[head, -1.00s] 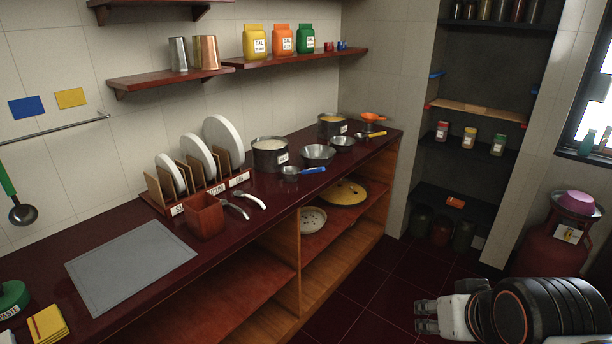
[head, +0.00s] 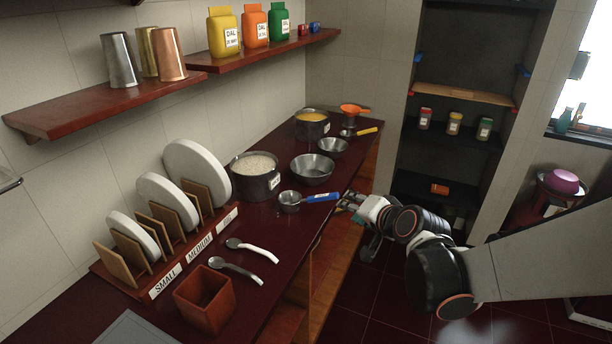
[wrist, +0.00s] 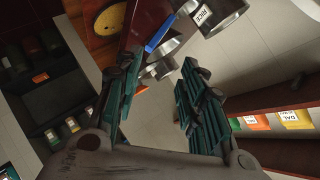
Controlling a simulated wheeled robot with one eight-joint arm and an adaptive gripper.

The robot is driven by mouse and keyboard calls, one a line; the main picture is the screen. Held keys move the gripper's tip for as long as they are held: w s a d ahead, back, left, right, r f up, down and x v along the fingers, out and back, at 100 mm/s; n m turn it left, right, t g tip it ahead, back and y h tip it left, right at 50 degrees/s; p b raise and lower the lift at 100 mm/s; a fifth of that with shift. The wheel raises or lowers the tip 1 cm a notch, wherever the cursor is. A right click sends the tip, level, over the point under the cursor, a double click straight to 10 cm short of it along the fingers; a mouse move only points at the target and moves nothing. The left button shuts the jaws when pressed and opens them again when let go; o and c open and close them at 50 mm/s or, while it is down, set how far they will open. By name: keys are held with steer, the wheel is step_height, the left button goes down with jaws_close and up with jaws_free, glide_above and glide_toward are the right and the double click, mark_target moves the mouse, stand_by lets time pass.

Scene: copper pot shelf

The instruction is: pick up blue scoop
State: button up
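The blue scoop (head: 321,197) lies on the dark red counter near its front edge, its metal cup at the left and its blue handle toward the right. My gripper (head: 349,204) is just right of the handle end in the head view, beside the counter edge. In the wrist view my gripper (wrist: 162,68) is open, with its two fingers well apart and nothing between them. The blue scoop's handle (wrist: 160,32) shows beyond the fingertips there, and its cup appears in line with the gap. I cannot tell whether a fingertip touches the handle.
A pot of rice (head: 257,182) and a steel bowl (head: 312,170) stand behind the scoop. A yellow-handled scoop (head: 366,131) lies farther back. Two spoons (head: 240,268) and a brown square holder (head: 205,298) are at the front left. A wall shelf (head: 110,104) hangs above the counter.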

mark_target(314, 201)
steer(key=w+a+f+m, duration=0.1)
steer(key=w+a+f, duration=0.1)
steer(key=w+f, duration=0.1)
steer(key=w+a+f+m+t+y, duration=0.1)
steer(key=w+a+f, duration=0.2)
steer(key=w, duration=0.2)
steer(key=w+a+f+m+t, duration=0.1)
steer(key=w+a+f, duration=0.2)
steer(key=w, duration=0.2)
steer(key=shift+f+m, duration=0.3)
steer(key=shift+f, duration=0.1)
steer(key=shift+s+a+b+x, duration=0.15)
steer(key=shift+b+x, duration=0.15)
steer(key=shift+x, duration=0.6)
steer(key=shift+s+a+b+x, duration=0.15)
steer(key=shift+b+x, duration=0.2)
steer(key=shift+x, duration=0.5)
steer(key=shift+a+b+x, duration=0.15)
steer(key=shift+b+x, duration=0.15)
steer(key=shift+x, duration=0.6)
steer(key=shift+f, duration=0.1)
jaws_close()
